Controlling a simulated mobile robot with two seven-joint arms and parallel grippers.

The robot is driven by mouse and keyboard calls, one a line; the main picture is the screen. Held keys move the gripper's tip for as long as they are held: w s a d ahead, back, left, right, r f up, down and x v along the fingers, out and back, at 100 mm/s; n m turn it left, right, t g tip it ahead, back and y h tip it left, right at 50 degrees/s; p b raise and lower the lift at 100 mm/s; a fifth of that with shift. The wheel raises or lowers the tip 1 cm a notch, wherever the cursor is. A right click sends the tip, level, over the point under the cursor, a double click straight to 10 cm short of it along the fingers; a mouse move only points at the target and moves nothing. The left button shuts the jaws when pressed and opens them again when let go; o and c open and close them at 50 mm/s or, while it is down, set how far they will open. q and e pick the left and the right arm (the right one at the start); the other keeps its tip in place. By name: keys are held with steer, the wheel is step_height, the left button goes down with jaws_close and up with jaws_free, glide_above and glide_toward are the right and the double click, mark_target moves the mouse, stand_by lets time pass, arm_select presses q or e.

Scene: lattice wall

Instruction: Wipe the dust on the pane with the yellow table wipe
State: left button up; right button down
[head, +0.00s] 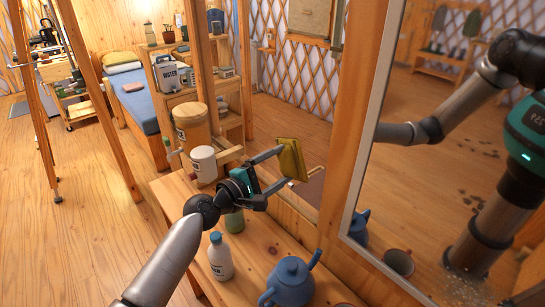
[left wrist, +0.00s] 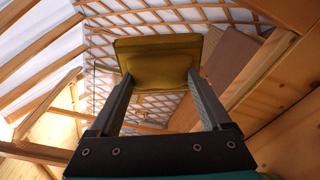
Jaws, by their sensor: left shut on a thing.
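The yellow wipe (head: 291,158) is a folded pad, held upright and clear of the table. My left gripper (head: 280,167) is shut on it; the left wrist view shows the wipe (left wrist: 158,62) between both fingertips. The pane (head: 410,165) is a tall mirror-like sheet in a wooden frame at the right. The wipe is left of the pane, with a visible gap between them. Dark specks (head: 475,190) show on the pane's middle right, and pale specks show near its lower part. I cannot tell which are dust and which are reflection. My right gripper is not in view.
A wooden table (head: 185,190) stands below my left arm. A wooden post (head: 349,115) borders the pane. Open floor lies at the left.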

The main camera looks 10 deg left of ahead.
mark_target(301, 169)
arm_select(q)
steer(key=shift+s+d+p, duration=0.45)
steer(key=shift+s+d, duration=0.2)
steer(key=shift+d, duration=0.15)
steer(key=shift+s+d+r+p, duration=0.1)
steer(key=shift+s+d+p, duration=0.75)
steer(key=shift+d, duration=0.25)
steer(key=shift+s+d, duration=0.15)
steer(key=shift+d, duration=0.25)
steer(key=shift+w+a+b, duration=0.45)
steer(key=shift+a+b, duration=0.1)
steer(key=shift+a, duration=0.1)
steer(key=shift+w+a+b, duration=0.45)
steer(key=shift+w+a, duration=0.05)
steer(key=shift+a, duration=0.1)
steer(key=shift+w+a, duration=0.35)
steer(key=shift+a, duration=0.1)
steer(key=w+a+b, duration=0.4)
steer(key=a+b, duration=0.1)
steer(key=a, duration=0.1)
steer(key=shift+w+a+b, duration=0.15)
steer(key=shift+w+b, duration=0.15)
steer(key=shift+w, duration=0.05)
